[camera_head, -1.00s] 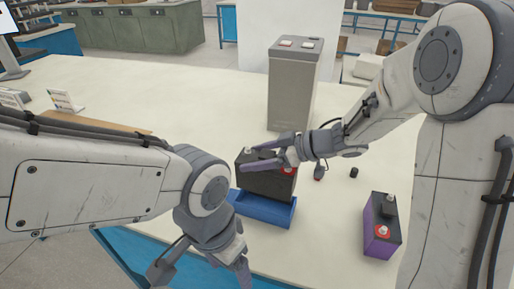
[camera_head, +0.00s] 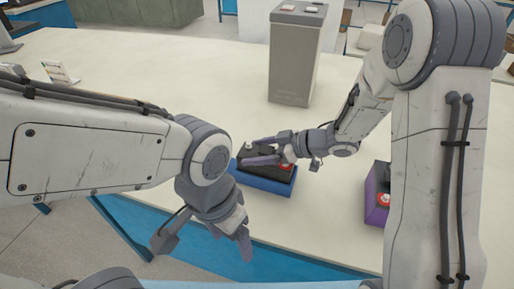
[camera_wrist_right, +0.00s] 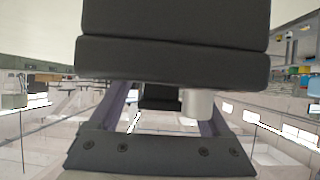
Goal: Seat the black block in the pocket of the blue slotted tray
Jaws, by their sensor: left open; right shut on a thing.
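The black block (camera_head: 284,173), with a red-ringed terminal on top, sits low within the blue slotted tray (camera_head: 262,184). Only a thin strip of its dark side shows above the tray's rim. I cannot tell whether it rests on the pocket floor. My right gripper (camera_head: 257,152) is shut on the block's top from the right. In the right wrist view the block (camera_wrist_right: 172,62) fills the upper middle, close to the gripper. My left gripper (camera_head: 203,244) is open and empty, left of and below the tray, near the table's front edge.
A purple and black battery (camera_head: 376,196) stands to the right, partly hidden by my right arm. A tall grey battery (camera_head: 296,58) stands behind the tray. A small card stand (camera_head: 60,72) is at far left.

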